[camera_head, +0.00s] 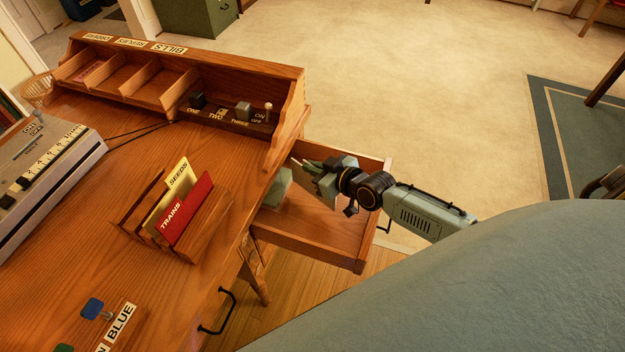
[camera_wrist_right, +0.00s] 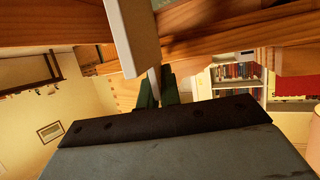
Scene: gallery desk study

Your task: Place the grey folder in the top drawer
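The grey folder (camera_head: 277,188) shows as a grey-green panel at the inner, desk-side end of the pulled-out wooden drawer (camera_head: 312,246), partly hidden by the desk edge. In the right wrist view a pale grey slab, which looks like the folder (camera_wrist_right: 131,35), stands just ahead of the fingers. My right gripper (camera_head: 301,163) is over the drawer, pointing toward the desk, with its fingertips apart. My left gripper is out of view.
The wooden desk (camera_head: 150,275) holds a rack with a yellow SEEDS folder (camera_head: 172,183) and a red TRAINS folder (camera_head: 186,208). A raised pigeonhole shelf (camera_head: 285,75) with switches runs along the back. A black handle (camera_head: 217,312) sticks out from the desk front.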

